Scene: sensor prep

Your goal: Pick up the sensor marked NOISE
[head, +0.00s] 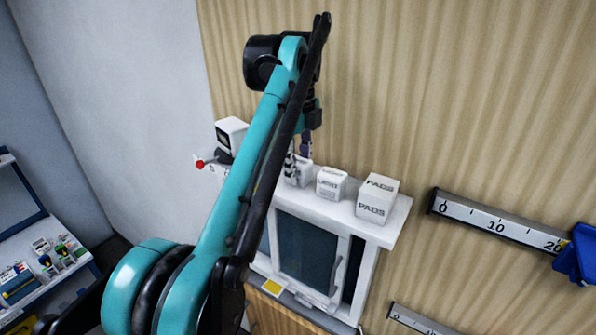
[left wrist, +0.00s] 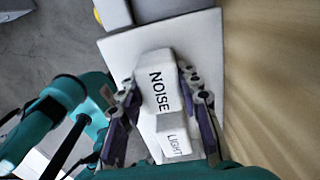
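The sensor marked NOISE (left wrist: 160,85) is a white block in the middle of the left wrist view, standing on a white shelf top (left wrist: 118,50). My left gripper (left wrist: 158,82) is over it with one finger on each side. The fingers look open, with their tips close to its sides; a firm grip does not show. In the head view my left gripper (head: 301,150) points down at the left part of the shelf, partly hiding the sensor (head: 299,172). My right gripper is not in view.
A white block marked LIGHT (left wrist: 174,137) stands close beside the NOISE sensor; a similar block (head: 331,183) and a larger PADS box (head: 377,198) stand to the right. A dark-faced white device (head: 231,135) is at the left end. A ruler rail (head: 495,222) is on the wall.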

